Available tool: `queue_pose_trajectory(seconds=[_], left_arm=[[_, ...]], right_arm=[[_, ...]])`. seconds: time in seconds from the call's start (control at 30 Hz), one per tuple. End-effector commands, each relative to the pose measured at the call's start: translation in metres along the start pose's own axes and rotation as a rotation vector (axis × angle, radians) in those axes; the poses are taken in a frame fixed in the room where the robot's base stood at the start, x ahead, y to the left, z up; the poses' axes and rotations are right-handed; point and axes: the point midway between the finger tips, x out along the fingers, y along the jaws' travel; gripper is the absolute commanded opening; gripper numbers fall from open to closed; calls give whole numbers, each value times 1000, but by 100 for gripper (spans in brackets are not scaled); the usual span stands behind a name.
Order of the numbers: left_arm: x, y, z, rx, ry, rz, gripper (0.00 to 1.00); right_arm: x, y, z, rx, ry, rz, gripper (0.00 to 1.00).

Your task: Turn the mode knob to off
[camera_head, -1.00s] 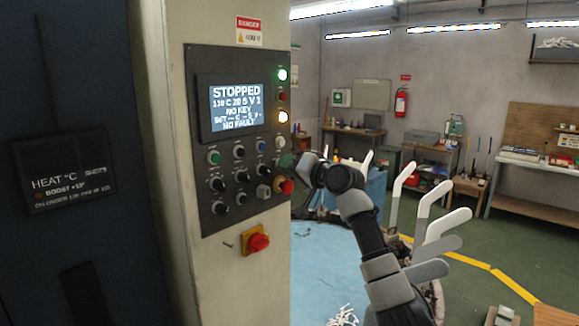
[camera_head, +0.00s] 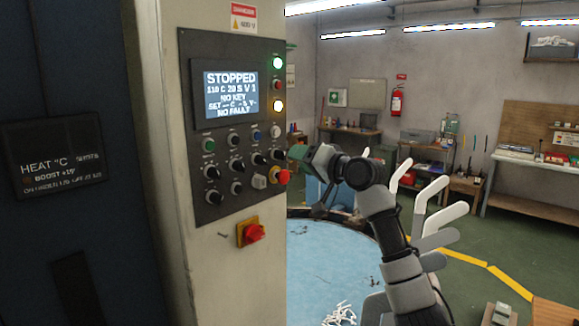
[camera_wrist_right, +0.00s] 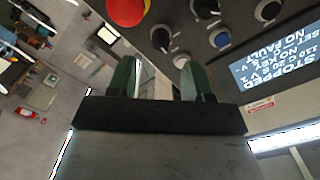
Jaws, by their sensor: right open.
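The control panel (camera_head: 187,110) carries several black knobs; their labels are too small to read, so I cannot tell which is the mode knob. One black knob (camera_head: 276,154) sits above the red emergency button (camera_head: 280,175), near the panel's right edge. My right gripper (camera_head: 298,153) is just right of that knob, apart from it. In the right wrist view the gripper (camera_wrist_right: 160,72) is open, with nothing between its two green fingers. My left gripper is out of view.
The screen (camera_head: 231,93) reads STOPPED, NO KEY, NO FAULT. A red rotary switch on a yellow plate (camera_head: 250,232) sticks out below the panel. A round blue table (camera_head: 315,260) stands right of the machine, under my arm, with white pieces on it.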

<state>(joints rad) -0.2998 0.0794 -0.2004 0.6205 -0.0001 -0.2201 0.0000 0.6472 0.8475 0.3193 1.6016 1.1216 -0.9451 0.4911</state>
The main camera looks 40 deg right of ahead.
Motion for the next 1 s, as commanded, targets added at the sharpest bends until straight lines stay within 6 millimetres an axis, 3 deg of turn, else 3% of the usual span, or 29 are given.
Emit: queue_pose_trajectory(seconds=[0.1,0.3,1.0], left_arm=[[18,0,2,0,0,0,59],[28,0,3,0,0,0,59],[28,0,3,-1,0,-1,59]], right_arm=[[-24,4,4,-5,0,2,51],[-48,2,1,-1,1,1,51],[-52,0,0,1,0,0,51]])
